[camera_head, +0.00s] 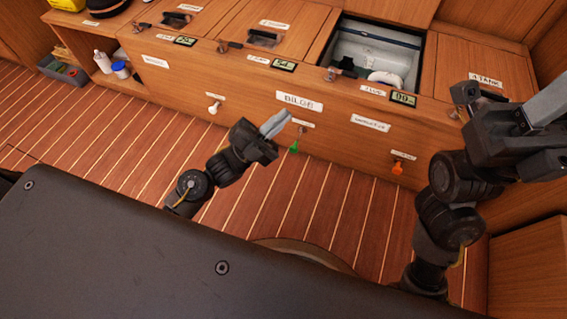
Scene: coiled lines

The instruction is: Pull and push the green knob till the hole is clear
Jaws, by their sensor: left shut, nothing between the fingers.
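The green knob (294,146) sticks out low on the front of the wooden cabinet, under a small label and below the BILGE plate. My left gripper (285,117) is shut and empty. In the picture its fingertips lie just up and left of the knob; I cannot tell whether they touch anything. My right gripper (551,97) is raised at the right edge, its fingertips partly cut off, so its opening cannot be judged. The open compartment (351,43) in the cabinet top shows a pale interior with a white pipe (386,78) and a dark part. I cannot make out a hole there.
A white knob (214,107) is to the left and an orange knob (397,168) to the right on the same front. Small displays and closed lids line the top. Bottles (103,62) stand on a shelf at the left.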

